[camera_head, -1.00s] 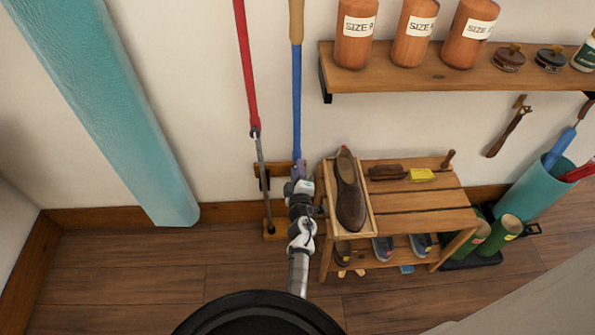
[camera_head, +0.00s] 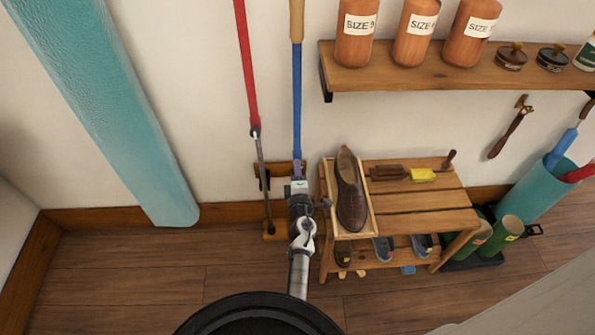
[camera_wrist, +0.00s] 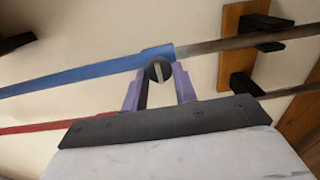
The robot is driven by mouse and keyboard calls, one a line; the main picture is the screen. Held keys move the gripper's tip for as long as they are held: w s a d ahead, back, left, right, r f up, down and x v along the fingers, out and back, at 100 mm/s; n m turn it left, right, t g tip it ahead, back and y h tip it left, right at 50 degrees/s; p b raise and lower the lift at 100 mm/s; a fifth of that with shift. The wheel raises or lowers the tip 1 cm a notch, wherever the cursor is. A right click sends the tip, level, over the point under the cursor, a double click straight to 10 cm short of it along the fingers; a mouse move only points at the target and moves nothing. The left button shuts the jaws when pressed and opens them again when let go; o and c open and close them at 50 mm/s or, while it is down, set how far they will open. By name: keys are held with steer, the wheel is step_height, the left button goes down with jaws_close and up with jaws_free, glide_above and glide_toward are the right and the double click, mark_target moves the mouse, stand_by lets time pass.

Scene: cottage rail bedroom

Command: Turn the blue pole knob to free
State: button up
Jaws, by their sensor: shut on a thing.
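The blue pole (camera_head: 297,105) stands upright against the wall in the head view, and in the wrist view (camera_wrist: 90,73) it runs across the picture. Its knob (camera_wrist: 160,69) is a small dark round piece with a pale bar across it, at the lower edge of the pole's blue end. My gripper (camera_wrist: 159,78) has its purple fingers on both sides of the knob and is shut on it. In the head view my gripper (camera_head: 298,170) is at the pole's lower part, and my wrist hides the knob there.
A red pole (camera_head: 246,70) stands just left, by a wooden wall rack (camera_head: 270,171). A wooden bench (camera_head: 420,196) with a shoe tray is close on the right. A wall shelf (camera_head: 440,73) holds orange containers. A teal roll (camera_head: 110,110) leans at left.

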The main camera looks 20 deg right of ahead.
steer(key=o, duration=1)
steer(key=shift+c, duration=0.2)
